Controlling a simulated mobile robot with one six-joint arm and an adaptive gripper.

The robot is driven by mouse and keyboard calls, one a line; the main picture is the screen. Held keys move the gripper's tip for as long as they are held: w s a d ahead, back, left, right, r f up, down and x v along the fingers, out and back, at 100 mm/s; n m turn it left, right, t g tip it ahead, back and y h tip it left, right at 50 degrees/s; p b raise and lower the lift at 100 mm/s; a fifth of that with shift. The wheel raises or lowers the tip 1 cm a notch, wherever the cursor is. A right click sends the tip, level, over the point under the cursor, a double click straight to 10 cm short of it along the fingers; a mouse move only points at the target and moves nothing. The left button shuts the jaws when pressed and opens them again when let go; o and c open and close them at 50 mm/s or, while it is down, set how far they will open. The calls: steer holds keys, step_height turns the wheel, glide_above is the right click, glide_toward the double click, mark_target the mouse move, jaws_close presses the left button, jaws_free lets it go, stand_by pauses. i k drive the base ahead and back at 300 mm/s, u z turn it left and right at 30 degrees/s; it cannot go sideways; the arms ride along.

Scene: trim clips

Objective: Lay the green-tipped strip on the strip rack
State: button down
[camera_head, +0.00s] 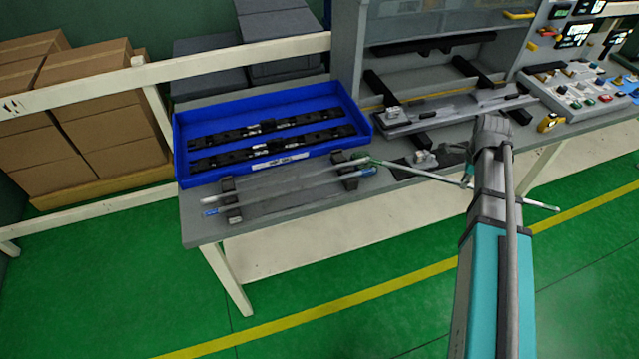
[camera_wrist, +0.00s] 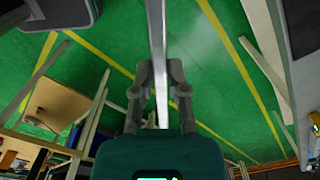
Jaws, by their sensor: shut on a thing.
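My gripper (camera_head: 468,180) is shut on a long pale strip (camera_head: 515,199), out past the front edge of the bench; my arm partly hides it. The strip's left end, greenish near its tip (camera_head: 377,163), overlaps the rack's right end in the picture; I cannot tell if it touches. In the wrist view the strip (camera_wrist: 156,30) passes between the fingers (camera_wrist: 160,80) and out of the top of the picture. The strip rack (camera_head: 231,207) has two dark supports at the bench's front left. A blue-tipped strip (camera_head: 290,193) and a pale strip lie across it.
A blue tray (camera_head: 178,150) with dark rails stands behind the rack. A grey fixture with a long part (camera_head: 455,108) and small metal pieces (camera_head: 425,157) are to its right. A control panel (camera_head: 580,90) is at far right. The floor in front is clear.

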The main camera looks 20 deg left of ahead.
mark_target(285, 170)
steer(key=u, duration=1.2)
steer(key=i, duration=0.6)
steer(key=u, duration=0.1)
steer(key=k, duration=0.55)
steer(key=u, duration=0.05)
